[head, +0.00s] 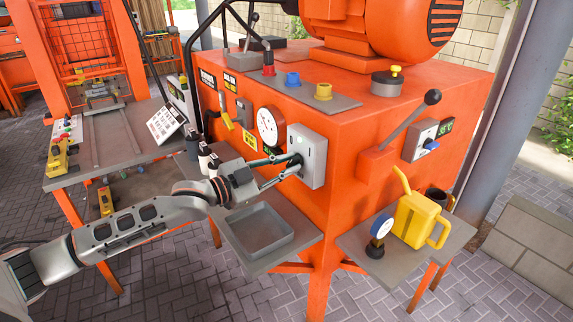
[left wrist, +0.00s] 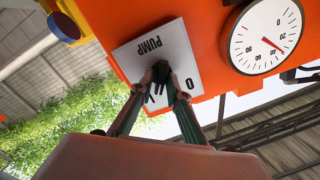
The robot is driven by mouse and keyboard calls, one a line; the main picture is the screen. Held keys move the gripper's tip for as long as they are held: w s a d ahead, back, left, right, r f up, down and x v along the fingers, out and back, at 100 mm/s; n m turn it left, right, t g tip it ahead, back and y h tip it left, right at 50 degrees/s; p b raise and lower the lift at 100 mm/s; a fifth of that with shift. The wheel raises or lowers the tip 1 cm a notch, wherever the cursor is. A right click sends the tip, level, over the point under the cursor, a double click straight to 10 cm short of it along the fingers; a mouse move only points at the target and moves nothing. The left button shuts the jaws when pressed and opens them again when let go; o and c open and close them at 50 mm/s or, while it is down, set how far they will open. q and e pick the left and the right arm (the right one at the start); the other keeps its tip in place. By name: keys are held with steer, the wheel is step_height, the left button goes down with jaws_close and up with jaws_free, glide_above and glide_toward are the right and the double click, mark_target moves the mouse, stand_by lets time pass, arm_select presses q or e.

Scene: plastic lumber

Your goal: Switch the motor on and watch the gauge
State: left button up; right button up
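The orange motor (head: 395,22) sits on top of the orange machine. A grey switch box (head: 312,152) with a small green light is on the machine's front; its plate reads PUMP and 0 in the left wrist view (left wrist: 140,52). A round white gauge (head: 268,126) is left of it; in the left wrist view the gauge (left wrist: 265,36) has a red needle near the 40 mark. My left gripper (head: 298,163) is at the switch box, its fingers closed around a black knob (left wrist: 160,72) that they partly hide. My right gripper is out of view.
A grey tray (head: 258,232) is below my left gripper. A black-knobbed lever (head: 410,118) sticks out right of the switch box. A workbench (head: 110,150) stands left.

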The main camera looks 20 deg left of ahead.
arm_select(q)
steer(key=v, duration=1.2)
stand_by(0.6)
